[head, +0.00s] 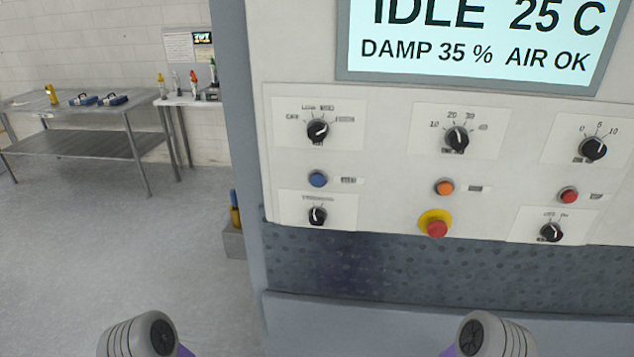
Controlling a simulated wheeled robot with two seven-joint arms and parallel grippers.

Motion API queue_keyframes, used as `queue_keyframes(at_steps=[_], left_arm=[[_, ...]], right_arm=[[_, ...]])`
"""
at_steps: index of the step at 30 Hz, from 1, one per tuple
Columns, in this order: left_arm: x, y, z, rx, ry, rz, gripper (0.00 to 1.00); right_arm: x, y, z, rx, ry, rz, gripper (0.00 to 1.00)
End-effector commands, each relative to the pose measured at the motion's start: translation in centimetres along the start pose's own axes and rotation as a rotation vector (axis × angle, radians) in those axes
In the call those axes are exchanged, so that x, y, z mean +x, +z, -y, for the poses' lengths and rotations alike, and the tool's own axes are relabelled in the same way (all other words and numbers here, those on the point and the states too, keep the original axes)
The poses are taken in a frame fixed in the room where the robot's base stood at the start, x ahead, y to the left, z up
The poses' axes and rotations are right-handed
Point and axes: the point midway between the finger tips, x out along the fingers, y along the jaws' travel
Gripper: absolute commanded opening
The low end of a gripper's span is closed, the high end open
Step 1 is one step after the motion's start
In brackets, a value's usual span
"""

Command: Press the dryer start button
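The machine's white control panel (390,178) fills the right of the head view. Its screen (470,40) reads "IDLE 25 C" and "DAMP 35 % AIR OK". A row of three round buttons crosses the panel: a blue button (318,179), an orange button (444,187) and a red button (568,195). Each has a small label that is too blurred to read, so I cannot tell which one is the dryer start button. Only rounded grey links of my two arms show at the bottom edge, apart from the panel. Both grippers are out of view.
A red mushroom button on a yellow ring (436,227) sits below the orange button. Several black knobs surround the buttons, including one under the blue button (317,215). A metal table (75,110) stands at the back left. The floor (110,240) left of the machine is clear.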

Motion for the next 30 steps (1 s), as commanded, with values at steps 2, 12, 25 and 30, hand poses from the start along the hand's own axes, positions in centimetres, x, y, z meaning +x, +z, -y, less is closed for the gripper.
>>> queue_keyframes(at_steps=[2,12,25,30], left_arm=[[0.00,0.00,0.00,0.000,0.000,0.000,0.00],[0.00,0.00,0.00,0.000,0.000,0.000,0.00],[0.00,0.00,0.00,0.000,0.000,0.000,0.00],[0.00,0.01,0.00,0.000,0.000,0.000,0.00]], right_arm=[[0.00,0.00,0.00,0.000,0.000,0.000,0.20],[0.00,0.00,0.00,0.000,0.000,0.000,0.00],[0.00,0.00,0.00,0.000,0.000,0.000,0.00],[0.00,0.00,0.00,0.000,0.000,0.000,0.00]])
